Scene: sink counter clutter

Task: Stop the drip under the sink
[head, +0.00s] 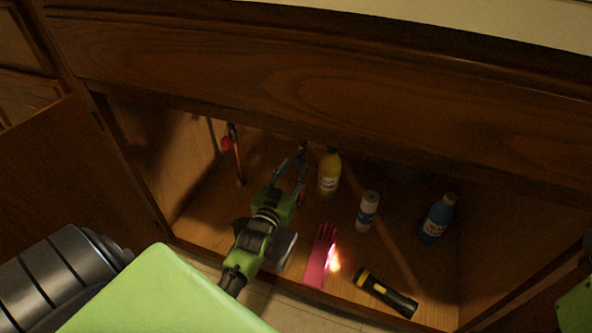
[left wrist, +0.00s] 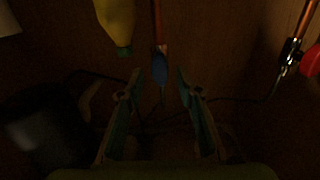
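My left gripper (head: 290,172) reaches into the open cabinet under the sink. In the left wrist view, its two fingers (left wrist: 153,88) are spread apart with nothing held. A blue valve handle (left wrist: 159,70) on a copper pipe (left wrist: 157,22) shows between and beyond the fingertips; I see no contact. In the head view, the gripper mostly hides that valve. A red valve handle (head: 227,142) on another copper pipe (head: 237,163) stands at the cabinet's left; it also shows at the right of the wrist view (left wrist: 312,61). I cannot make out a drip. My right gripper is out of view.
A yellow bottle (head: 329,172) stands just right of the gripper. A white-and-blue can (head: 367,212) and a blue bottle (head: 437,220) stand farther right. A pink glove (head: 319,258) and a black-and-yellow flashlight (head: 386,293) lie near the front edge. The cabinet interior is dim.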

